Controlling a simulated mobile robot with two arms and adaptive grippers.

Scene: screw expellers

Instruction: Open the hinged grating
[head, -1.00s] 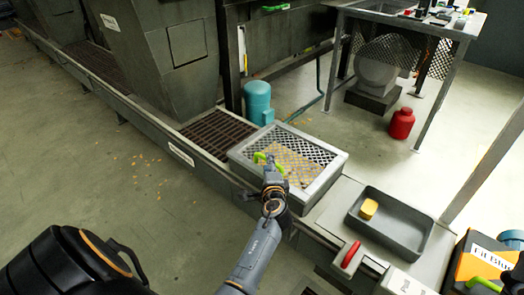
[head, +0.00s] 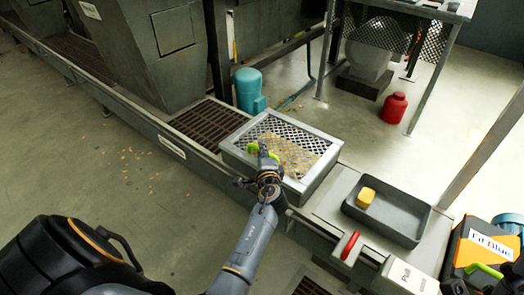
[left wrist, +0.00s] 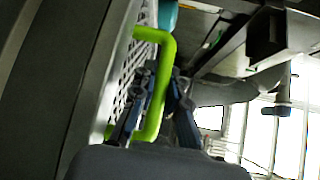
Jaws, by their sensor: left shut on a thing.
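The hinged grating (head: 284,141) is a light metal mesh in the top of a grey box beside the low machine channel. It looks to lie flat in its frame, with yellowish bits showing through it. Its bright green handle (head: 252,149) is at the near left side of the mesh. My left gripper (head: 264,160) is at this handle and partly covers it. In the left wrist view the fingers (left wrist: 152,88) are shut around the green bar (left wrist: 164,75), with the mesh to the left. A dark part at the bottom right of the head view may be my right gripper.
A dark slatted grate (head: 211,123) lies left of the box. A teal motor (head: 247,90) stands behind. The floor at left is open, with scattered bits.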

